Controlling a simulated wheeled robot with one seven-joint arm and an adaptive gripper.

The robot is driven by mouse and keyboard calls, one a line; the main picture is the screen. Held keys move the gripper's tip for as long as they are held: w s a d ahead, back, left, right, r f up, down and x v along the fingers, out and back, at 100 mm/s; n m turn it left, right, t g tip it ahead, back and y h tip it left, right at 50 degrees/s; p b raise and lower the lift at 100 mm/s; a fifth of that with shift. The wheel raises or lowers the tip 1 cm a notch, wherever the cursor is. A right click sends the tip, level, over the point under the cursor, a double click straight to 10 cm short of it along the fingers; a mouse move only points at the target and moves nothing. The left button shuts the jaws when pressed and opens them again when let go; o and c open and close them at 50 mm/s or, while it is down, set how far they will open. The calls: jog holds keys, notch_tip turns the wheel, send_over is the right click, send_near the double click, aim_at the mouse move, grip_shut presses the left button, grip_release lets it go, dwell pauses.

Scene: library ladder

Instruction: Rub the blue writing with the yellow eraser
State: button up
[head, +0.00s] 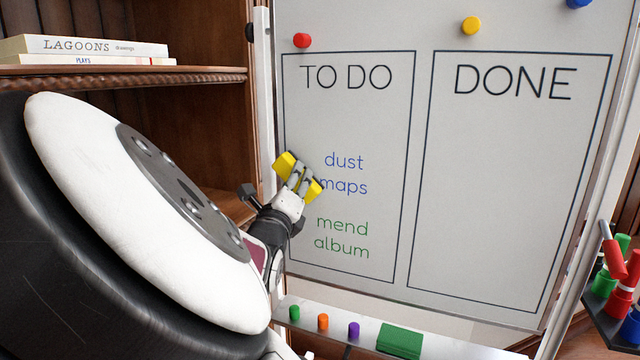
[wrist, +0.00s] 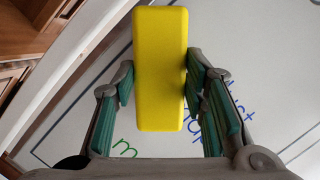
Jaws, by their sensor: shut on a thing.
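The blue writing "dust maps" (head: 345,162) is on the whiteboard (head: 510,200) under the "TO DO" heading. My gripper (head: 298,180) is shut on the yellow eraser (head: 286,163), just left of the blue writing. The eraser also shows between the finger pads in the wrist view (wrist: 160,70), with my gripper (wrist: 165,95) on both its sides. The eraser's lower right end is close to the start of "maps". I cannot tell whether the eraser touches the board. In the wrist view, part of the blue writing (wrist: 243,110) shows right of the eraser, partly hidden by a finger.
Green writing "mend album" (head: 342,237) is below the blue. A tray (head: 450,348) under the board holds a green eraser (head: 400,340) and small coloured caps. Round magnets, one red (head: 302,40), sit at the top. A wooden shelf (head: 120,72) with books stands left.

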jog(key=shift+w+d, duration=0.2)
jog(key=shift+w, duration=0.35)
jog(key=shift+d, duration=0.1)
jog(key=shift+s+d+p, duration=0.4)
jog(key=shift+d, duration=0.45)
jog(key=shift+s+d+p, duration=0.35)
jog(key=shift+d+p, duration=0.05)
jog(key=shift+d, duration=0.4)
jog(key=shift+s+d+r+p, duration=0.1)
jog(key=shift+s+d+p, duration=0.65)
jog(key=shift+d, duration=1.25)
jog(key=shift+s+d+f+p, duration=0.1)
jog(key=shift+s+d+p, duration=0.65)
jog(key=shift+d, duration=1.2)
jog(key=shift+s+d+r+p, duration=0.1)
jog(key=shift+s+d+p, duration=0.35)
jog(key=shift+d+p, duration=1.1)
jog(key=shift+s+d, duration=0.3)
jog(key=shift+d, duration=0.6)
jog(key=shift+s+d, duration=0.25)
jog(key=shift+d, duration=0.65)
jog(key=shift+p, duration=0.35)
jog(key=shift+s, duration=0.1)
